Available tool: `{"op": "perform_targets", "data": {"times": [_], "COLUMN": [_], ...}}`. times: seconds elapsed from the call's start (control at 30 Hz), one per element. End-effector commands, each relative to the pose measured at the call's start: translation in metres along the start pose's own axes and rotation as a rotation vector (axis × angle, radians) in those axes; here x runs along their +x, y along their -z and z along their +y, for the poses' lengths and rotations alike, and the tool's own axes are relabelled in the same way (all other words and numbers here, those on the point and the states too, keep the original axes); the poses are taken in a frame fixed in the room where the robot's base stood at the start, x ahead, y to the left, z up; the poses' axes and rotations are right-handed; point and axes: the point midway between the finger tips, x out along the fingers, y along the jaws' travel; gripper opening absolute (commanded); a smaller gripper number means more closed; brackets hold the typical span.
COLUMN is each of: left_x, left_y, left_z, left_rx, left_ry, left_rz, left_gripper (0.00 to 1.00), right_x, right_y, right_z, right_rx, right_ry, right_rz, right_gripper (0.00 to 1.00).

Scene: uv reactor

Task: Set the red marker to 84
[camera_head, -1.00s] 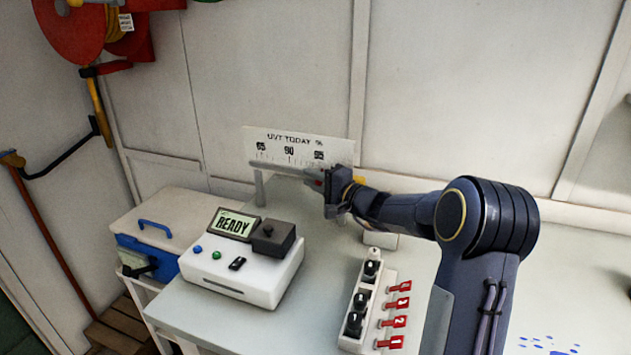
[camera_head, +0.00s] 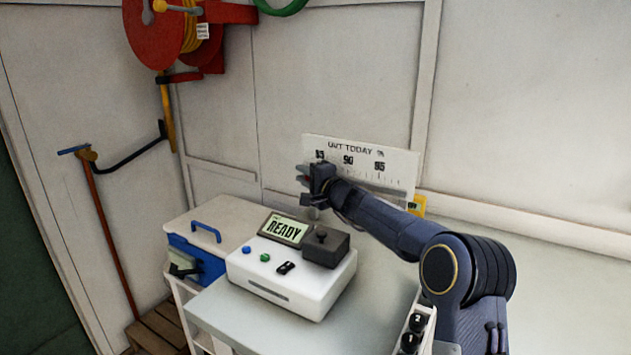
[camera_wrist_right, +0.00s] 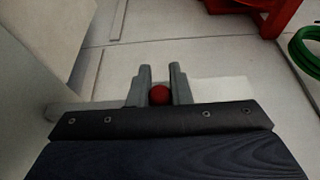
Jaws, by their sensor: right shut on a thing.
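The white board (camera_head: 398,163) is headed "UVT TODAY %". It has a printed scale with 90 and 95 readable and a partly unclear mark at the left end. My right gripper (camera_head: 302,174) is at the left end of the board, just below and left of that leftmost mark. In the right wrist view its two fingers (camera_wrist_right: 160,82) are shut around the round red marker (camera_wrist_right: 159,95). The marker is mostly hidden by the gripper in the head view, so its exact reading cannot be told. My left gripper is out of view.

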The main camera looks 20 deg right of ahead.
Motion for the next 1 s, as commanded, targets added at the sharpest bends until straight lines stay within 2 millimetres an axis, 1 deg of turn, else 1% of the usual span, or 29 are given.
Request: {"op": "perform_targets", "data": {"times": [0.33,0.37,0.5,0.8,0.87,1.0], "left_x": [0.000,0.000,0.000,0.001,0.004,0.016], "left_y": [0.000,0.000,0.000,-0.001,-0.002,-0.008], "left_z": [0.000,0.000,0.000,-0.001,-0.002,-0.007], "left_rx": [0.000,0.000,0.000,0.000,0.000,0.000], "left_ry": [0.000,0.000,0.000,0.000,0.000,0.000], "left_rz": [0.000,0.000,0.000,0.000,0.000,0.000], "left_gripper": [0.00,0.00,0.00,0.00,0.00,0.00], "right_x": [0.003,0.003,0.003,0.000,-0.004,-0.026], "right_y": [-0.002,-0.003,-0.002,-0.001,0.000,-0.001], "right_z": [-0.001,-0.001,-0.001,0.000,0.000,0.003], "right_rx": [0.001,0.001,0.001,0.000,0.000,-0.001], "right_ry": [0.001,0.002,0.001,0.001,0.002,0.003], "right_rz": [-0.002,-0.002,-0.002,0.000,0.001,0.001], "right_gripper": [0.00,0.19,0.37,0.38,0.38,0.38]}}
